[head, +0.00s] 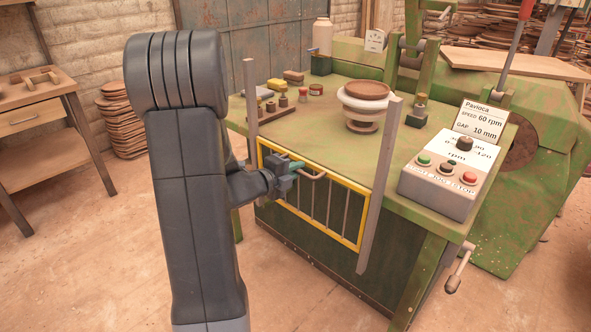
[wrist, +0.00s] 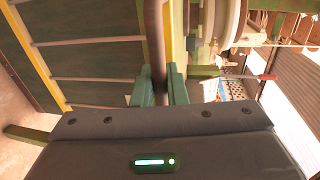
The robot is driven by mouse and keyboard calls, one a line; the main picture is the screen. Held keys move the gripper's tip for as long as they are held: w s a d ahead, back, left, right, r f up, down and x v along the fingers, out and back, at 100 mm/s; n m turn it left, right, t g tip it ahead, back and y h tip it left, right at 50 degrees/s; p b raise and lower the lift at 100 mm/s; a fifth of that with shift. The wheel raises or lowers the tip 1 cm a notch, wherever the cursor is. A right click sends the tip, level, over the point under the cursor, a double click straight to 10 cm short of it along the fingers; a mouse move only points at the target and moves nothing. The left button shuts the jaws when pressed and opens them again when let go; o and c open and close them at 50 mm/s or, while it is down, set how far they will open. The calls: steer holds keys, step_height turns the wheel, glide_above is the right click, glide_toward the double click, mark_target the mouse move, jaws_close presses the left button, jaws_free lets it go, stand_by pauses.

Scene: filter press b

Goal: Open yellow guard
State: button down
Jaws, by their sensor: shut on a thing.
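The yellow guard (head: 343,181) is a yellow frame with grey bars, on the front side of the green machine. It sits low, below the tabletop edge, between two upright grey posts. Its handle (head: 318,176) is a brownish bar near the top rail. My gripper (head: 296,167) is at the left part of this handle and is shut on it. In the wrist view the handle (wrist: 155,35) runs down between the two green fingers (wrist: 160,85), with the guard's yellow edge (wrist: 42,65) and bars to the left. The fingers hide part of the handle.
The left post (head: 251,100) and right post (head: 380,185) rise above the tabletop. A control box (head: 440,185) with buttons stands on the right. A pottery wheel (head: 365,103) and small items sit on top. A wooden bench (head: 40,115) is at the left.

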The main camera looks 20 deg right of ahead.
steer(key=shift+f, duration=0.2)
steer(key=c, duration=1.5)
jaws_free()
steer(key=shift+a, duration=0.15)
steer(key=p+v, duration=0.1)
steer(key=v, duration=1.2)
steer(key=shift+s+a+r, duration=0.15)
steer(key=shift+s+a, duration=0.05)
steer(key=b+x, duration=0.1)
steer(key=x, duration=1.2)
steer(key=shift+w+d, duration=0.1)
steer(key=shift+d, duration=0.1)
steer(key=shift+w+d, duration=0.15)
steer(key=shift+d, duration=0.1)
steer(key=shift+a+r, duration=0.1)
steer(key=shift+r, duration=0.05)
